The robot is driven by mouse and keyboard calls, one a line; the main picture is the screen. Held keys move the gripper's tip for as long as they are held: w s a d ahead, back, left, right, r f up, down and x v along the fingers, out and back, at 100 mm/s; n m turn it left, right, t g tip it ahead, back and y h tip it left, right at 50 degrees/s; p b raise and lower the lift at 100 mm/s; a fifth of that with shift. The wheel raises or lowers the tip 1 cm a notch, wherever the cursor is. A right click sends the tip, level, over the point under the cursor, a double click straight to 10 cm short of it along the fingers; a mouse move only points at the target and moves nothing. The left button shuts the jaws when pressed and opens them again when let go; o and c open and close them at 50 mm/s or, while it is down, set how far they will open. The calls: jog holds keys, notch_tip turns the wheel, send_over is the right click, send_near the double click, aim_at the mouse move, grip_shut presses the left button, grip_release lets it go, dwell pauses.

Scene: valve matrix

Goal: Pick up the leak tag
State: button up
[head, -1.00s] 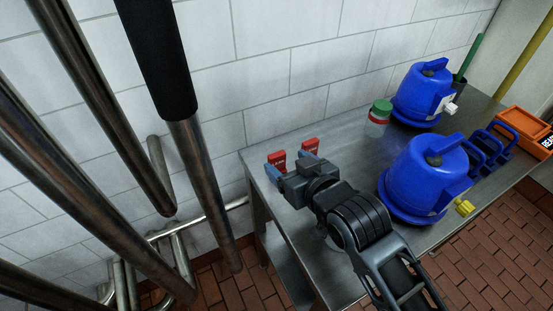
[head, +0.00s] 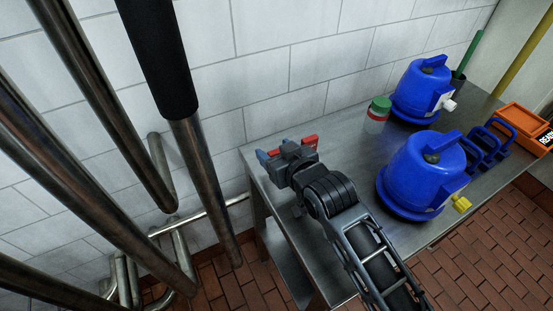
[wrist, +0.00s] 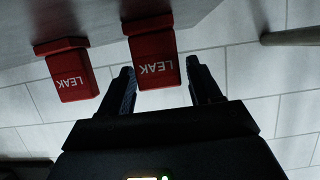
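Two red leak tags stand near the far left corner of the steel table. In the wrist view one tag (wrist: 154,58), marked LEAK in white, lies between and just beyond my fingertips. The other tag (wrist: 73,74) is left of it, outside the fingers. In the head view one tag (head: 310,141) shows at the right of my gripper, and the other is mostly hidden by the gripper. My gripper (head: 274,152) is open, its two blue-tipped fingers apart. The fingers also show in the wrist view (wrist: 162,86), with no clear contact on the tag.
The steel table (head: 345,165) also holds two blue lidded jugs (head: 421,172) (head: 420,90), a green-capped jar (head: 377,115), blue racks (head: 487,142) and an orange box (head: 522,125). Metal pipes (head: 200,170) stand left. The tiled wall is close behind the tags.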

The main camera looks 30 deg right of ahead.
jog(key=c, duration=0.8)
jog(key=shift+r, duration=0.15)
